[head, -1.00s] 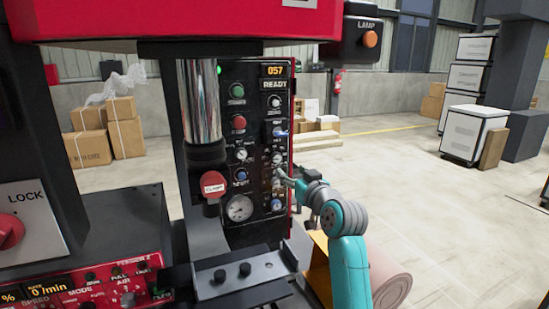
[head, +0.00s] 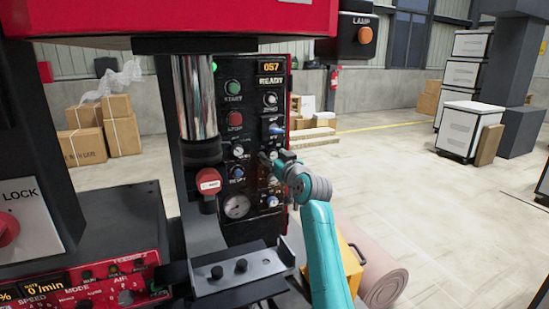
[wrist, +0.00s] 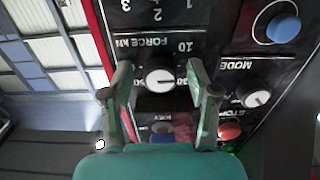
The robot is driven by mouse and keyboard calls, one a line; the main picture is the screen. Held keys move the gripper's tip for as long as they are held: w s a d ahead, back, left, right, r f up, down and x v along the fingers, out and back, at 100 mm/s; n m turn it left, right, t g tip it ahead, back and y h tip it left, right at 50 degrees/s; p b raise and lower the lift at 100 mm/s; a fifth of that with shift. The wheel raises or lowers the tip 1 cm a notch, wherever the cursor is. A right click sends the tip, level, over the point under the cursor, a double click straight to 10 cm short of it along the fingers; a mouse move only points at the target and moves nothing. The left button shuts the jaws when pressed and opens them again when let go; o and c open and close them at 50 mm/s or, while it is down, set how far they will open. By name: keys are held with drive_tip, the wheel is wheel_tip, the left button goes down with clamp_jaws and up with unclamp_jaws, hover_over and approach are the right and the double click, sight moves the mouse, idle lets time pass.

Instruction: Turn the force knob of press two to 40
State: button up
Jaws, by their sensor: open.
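The force knob (wrist: 160,77) is a round knob with a white face, under an upside-down "FORCE kN" label in the wrist view. Its pointer setting is too small to read surely. My gripper (wrist: 158,68) is open, with one finger on each side of the knob and gaps between. I cannot tell how deep the fingers reach over it. In the head view my gripper (head: 268,160) is at the right part of the black control panel (head: 251,100) of the red press, hiding the knob behind it. The panel's display (head: 271,67) reads 057, with READY below.
Close to the force knob are a mode knob (wrist: 253,93), a red stop button (wrist: 229,131) and a blue knob (wrist: 284,27). A yellow box (head: 349,264) and a pink roll (head: 384,285) lie near my arm.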

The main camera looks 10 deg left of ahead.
clamp_jaws()
drive_tip(key=shift+m, duration=0.4)
drive_tip(key=m, duration=0.3)
drive_tip(key=shift+m, duration=0.4)
drive_tip(key=m, duration=0.8)
drive_tip(key=shift+m, duration=0.4)
drive_tip(key=m, duration=0.4)
drive_tip(key=shift+m, duration=0.3)
